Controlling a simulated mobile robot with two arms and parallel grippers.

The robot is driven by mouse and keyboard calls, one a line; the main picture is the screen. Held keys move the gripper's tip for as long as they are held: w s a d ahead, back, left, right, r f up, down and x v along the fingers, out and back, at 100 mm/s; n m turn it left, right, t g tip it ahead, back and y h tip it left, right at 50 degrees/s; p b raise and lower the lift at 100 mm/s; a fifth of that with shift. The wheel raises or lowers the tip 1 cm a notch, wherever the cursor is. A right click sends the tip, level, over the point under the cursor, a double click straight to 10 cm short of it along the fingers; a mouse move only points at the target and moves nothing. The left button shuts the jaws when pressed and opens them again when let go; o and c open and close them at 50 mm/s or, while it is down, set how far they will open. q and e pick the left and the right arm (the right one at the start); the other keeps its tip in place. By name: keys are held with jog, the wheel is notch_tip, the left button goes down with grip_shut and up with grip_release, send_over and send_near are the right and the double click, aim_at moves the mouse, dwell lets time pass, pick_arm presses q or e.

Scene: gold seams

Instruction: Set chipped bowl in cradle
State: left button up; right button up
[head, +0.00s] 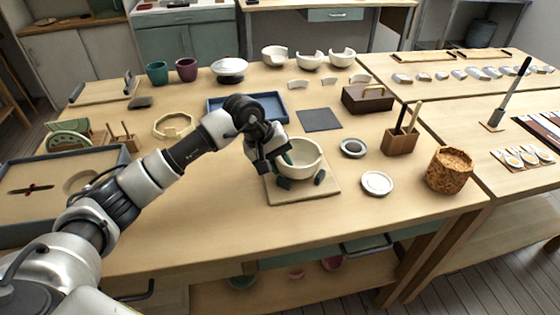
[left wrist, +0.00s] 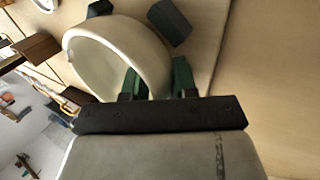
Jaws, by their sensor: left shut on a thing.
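A cream bowl (head: 303,158) is upright at the cradle, a light square board (head: 327,189) with dark blocks (head: 284,183) around the bowl's foot. My left gripper (head: 281,160) is shut on the bowl's left rim, one finger inside and one outside. In the left wrist view the bowl (left wrist: 120,55) sits between the green fingertips (left wrist: 158,80), with dark blocks (left wrist: 169,22) close to its wall. I cannot tell whether its underside touches the board. The chip in its rim is not clear; my gripper hides part of the rim. My right gripper is not in view.
A blue tray (head: 294,108) and a grey mat (head: 319,120) lie behind the cradle. A round dark dish (head: 353,148), white dish (head: 377,183), tool block (head: 400,142) and cork-like pot (head: 449,170) stand to the right. Chipped white bowls (head: 311,60) stand at the back. The table's front is clear.

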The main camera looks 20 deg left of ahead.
pick_arm(q)
jog(key=shift+f, duration=0.15)
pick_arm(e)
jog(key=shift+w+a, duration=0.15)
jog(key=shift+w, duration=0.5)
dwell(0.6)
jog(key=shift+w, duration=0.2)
pick_arm(q)
jog(key=shift+b, duration=0.3)
jog(key=o, duration=1)
jog(key=shift+f, duration=0.1)
jog(key=shift+c, duration=0.2)
jog(key=shift+o, duration=1.4)
jog(key=shift+s+d+f, duration=0.1)
jog(key=shift+f, duration=0.05)
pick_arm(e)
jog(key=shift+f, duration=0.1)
